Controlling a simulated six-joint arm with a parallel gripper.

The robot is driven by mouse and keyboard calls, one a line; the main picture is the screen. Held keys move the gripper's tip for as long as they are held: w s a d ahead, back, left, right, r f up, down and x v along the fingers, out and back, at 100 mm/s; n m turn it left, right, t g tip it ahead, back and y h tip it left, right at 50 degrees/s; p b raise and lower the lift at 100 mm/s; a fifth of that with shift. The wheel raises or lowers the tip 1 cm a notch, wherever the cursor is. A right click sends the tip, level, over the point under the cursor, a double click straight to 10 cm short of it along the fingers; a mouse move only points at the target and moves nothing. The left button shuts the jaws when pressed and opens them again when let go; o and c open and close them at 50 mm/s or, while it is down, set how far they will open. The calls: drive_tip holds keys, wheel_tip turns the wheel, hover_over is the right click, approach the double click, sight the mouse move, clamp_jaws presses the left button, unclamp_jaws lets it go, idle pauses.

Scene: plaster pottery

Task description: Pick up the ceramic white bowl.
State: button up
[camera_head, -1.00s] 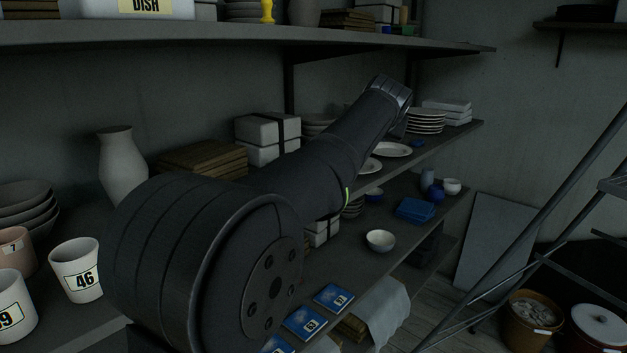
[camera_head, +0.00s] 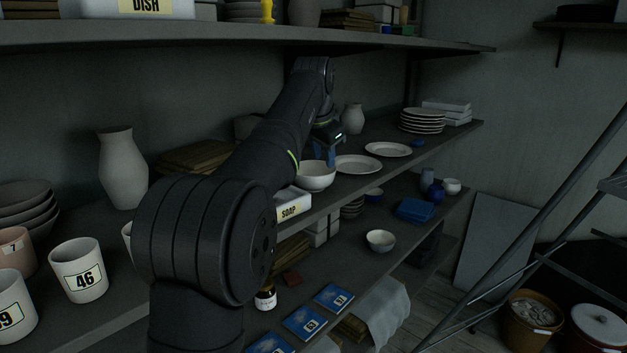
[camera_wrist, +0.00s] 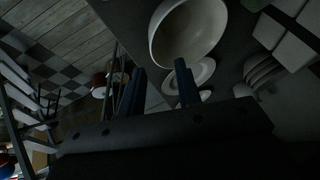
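A white ceramic bowl (camera_head: 317,178) stands upright on the middle shelf (camera_head: 440,150), near its front edge. In the wrist view the bowl (camera_wrist: 205,30) fills the upper middle, and its inside shows. My gripper (camera_head: 327,152) is just above the bowl's rim in the head view, pointing down. In the wrist view my gripper (camera_wrist: 157,78) has its two dark fingers spread with nothing between them. The right fingertip overlaps the bowl's near rim in the picture; I cannot tell whether they touch.
White plates (camera_head: 357,164) lie right of the bowl, with a plate stack (camera_head: 422,121) farther right. A grey vase (camera_head: 352,118) stands behind. A SOAP box (camera_head: 292,205) is close on the left. The upper shelf (camera_head: 400,47) hangs above.

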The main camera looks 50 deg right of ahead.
sight(328, 175)
drive_tip(key=x, duration=0.5)
drive_tip(key=s+x, duration=0.1)
drive_tip(key=x, duration=0.1)
drive_tip(key=shift+w+d+f, duration=0.1)
drive_tip(key=shift+w+f, duration=0.05)
drive_tip(key=shift+f, duration=0.35)
clamp_jaws()
